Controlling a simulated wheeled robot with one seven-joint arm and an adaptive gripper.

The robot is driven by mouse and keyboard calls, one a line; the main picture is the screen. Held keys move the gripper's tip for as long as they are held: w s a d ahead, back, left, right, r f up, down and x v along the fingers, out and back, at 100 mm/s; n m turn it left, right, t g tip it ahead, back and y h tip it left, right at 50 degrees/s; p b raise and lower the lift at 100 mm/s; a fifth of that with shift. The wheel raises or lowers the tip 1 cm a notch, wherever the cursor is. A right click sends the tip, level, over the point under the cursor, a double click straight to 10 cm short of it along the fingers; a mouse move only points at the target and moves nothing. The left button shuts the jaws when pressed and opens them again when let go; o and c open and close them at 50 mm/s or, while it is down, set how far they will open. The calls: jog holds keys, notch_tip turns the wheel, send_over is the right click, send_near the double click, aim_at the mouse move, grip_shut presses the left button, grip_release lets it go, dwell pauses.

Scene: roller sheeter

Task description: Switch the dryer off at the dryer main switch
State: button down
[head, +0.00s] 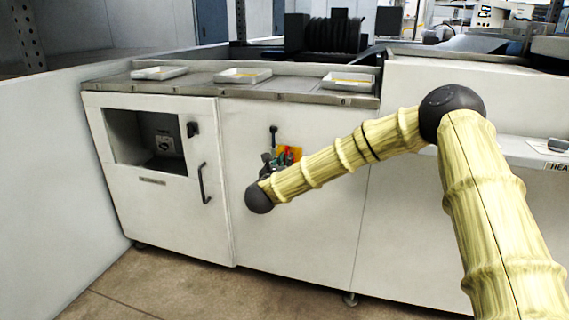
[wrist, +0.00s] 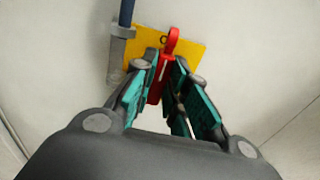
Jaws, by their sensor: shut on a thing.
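A red handle (wrist: 170,42) with a rounded, looped top stands in front of a yellow plate (wrist: 195,55) on the white machine front. In the head view the yellow plate (head: 297,152) shows just beyond my arm's end. My gripper (wrist: 163,78) has its teal-padded fingers on either side of the red handle and is shut on it; the fingers hide its lower part. In the head view my gripper (head: 276,161) is small and partly hidden by my wrist. I see no readable label by the handle, so whether it is the dryer main switch cannot be told.
A dark rod in a grey bracket (wrist: 118,48) stands close left of the plate. Further left, a cabinet door has a recess with a rotary knob (head: 164,144), a black latch (head: 193,129) and a handle (head: 205,183). Shallow trays (head: 242,77) lie on the ledge above.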

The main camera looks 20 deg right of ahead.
jog(key=n+p, duration=0.2)
jog(key=n, duration=0.1)
jog(key=shift+a+r+n, duration=0.1)
jog(key=shift+a+n, duration=0.05)
jog(key=shift+n, duration=0.25)
jog(key=shift+w+a+f+n+p, duration=0.15)
jog(key=shift+n+p, duration=1.2)
jog(key=shift+n, duration=1)
jog(key=shift+s+f+n+p, duration=0.15)
jog(key=shift+n+p, duration=1.2)
jog(key=shift+n, duration=1.05)
jog(key=shift+w+a+f+n+p, duration=0.15)
jog(key=shift+n+p, duration=1.2)
jog(key=shift+n, duration=1)
jog(key=shift+d, duration=0.1)
jog(key=c, duration=1.4)
grip_release()
